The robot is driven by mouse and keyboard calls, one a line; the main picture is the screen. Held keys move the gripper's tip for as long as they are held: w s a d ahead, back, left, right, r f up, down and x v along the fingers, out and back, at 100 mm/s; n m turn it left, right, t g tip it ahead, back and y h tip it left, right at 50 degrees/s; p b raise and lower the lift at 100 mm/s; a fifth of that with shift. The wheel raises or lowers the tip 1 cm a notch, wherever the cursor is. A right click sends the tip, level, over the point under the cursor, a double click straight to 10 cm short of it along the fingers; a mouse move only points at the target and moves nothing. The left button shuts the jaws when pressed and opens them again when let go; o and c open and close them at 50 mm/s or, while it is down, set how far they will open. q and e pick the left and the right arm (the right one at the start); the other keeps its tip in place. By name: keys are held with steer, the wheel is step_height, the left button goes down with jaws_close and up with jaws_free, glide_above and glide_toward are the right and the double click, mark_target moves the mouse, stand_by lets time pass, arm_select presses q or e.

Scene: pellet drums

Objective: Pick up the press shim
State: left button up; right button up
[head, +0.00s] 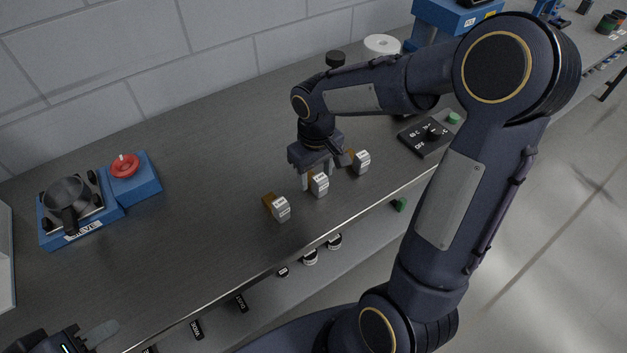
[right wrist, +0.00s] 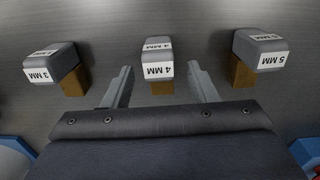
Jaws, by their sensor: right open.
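Three small grey blocks with white labels and brown blocks against them stand in a row on the dark bench. In the right wrist view the labels look upside down and read 3 MM (right wrist: 50,63), 4 MM (right wrist: 157,60) and 5 MM (right wrist: 261,50). The head view shows the row as a left block (head: 281,208), a middle block (head: 319,185) and a right block (head: 361,162). My right gripper (right wrist: 160,78) is open and empty, its fingers pointing to either side of the 4 MM block. My left gripper (head: 100,335) is partly cut off at the bottom left.
A blue sieve unit (head: 80,212) and a blue box with a red knob (head: 135,178) stand at the left. A black control panel (head: 427,137) is on the right. A white roll (head: 381,46) is behind my right arm.

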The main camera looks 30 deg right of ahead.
steer(key=shift+f, duration=1.35)
steer(key=c, duration=1.1)
steer(key=shift+c, duration=0.2)
steer(key=shift+r, duration=0.2)
